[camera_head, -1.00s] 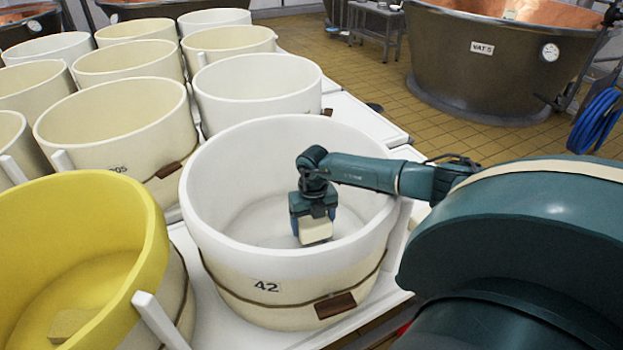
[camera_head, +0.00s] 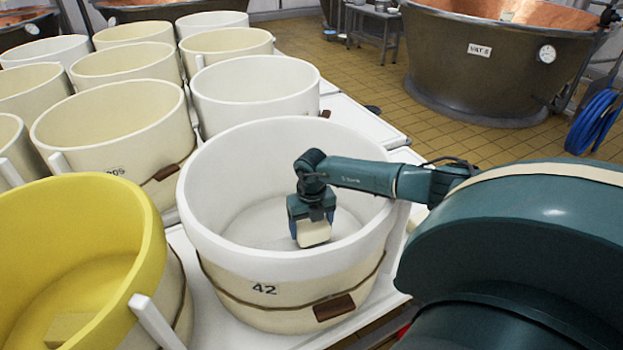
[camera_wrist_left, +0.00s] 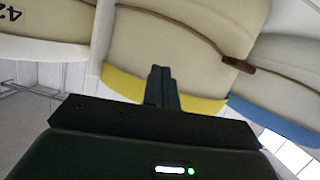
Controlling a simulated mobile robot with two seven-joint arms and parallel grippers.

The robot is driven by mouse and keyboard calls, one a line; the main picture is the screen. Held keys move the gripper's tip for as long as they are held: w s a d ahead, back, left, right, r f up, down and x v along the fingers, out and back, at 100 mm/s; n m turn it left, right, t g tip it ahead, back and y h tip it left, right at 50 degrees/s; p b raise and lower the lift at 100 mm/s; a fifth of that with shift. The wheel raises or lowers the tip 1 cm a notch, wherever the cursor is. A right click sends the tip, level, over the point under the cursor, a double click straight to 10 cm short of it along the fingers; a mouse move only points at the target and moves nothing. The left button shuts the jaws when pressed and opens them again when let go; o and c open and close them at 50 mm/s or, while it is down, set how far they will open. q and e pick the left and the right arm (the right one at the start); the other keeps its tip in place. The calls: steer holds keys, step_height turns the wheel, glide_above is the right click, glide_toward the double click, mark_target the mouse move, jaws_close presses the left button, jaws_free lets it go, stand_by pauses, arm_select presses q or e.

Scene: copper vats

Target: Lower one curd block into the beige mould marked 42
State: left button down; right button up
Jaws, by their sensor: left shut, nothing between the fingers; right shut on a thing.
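The beige mould marked 42 (camera_head: 262,291) stands on a white table, with a white inner wall and rim and a brown band. My right gripper (camera_head: 312,222) reaches over its right rim and points down inside it. It is shut on a pale curd block (camera_head: 313,234), which is inside the mould opening below the rim. Whether the block touches the mould floor cannot be told. My left gripper (camera_wrist_left: 162,80) shows only in the left wrist view, shut and empty, near the outer sides of moulds.
A yellow mould (camera_head: 75,240) with a block (camera_head: 72,328) in it stands at the left. Other beige moulds (camera_head: 120,130) stand close behind. A copper vat (camera_head: 500,65) and a blue hose (camera_head: 595,120) are at the back right.

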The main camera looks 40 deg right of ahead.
arm_select(q)
steer(key=shift+f, duration=0.15)
arm_select(e)
steer(key=shift+f, duration=0.35)
steer(key=o, duration=1.2)
steer(key=shift+o, duration=0.2)
steer(key=shift+r, duration=0.1)
step_height(320, 180, up, 4)
arm_select(q)
steer(key=shift+w+d+r+p, duration=0.15)
steer(key=shift+d+r+p, duration=0.1)
steer(key=shift+p, duration=0.45)
arm_select(e)
step_height(320, 180, up, 9)
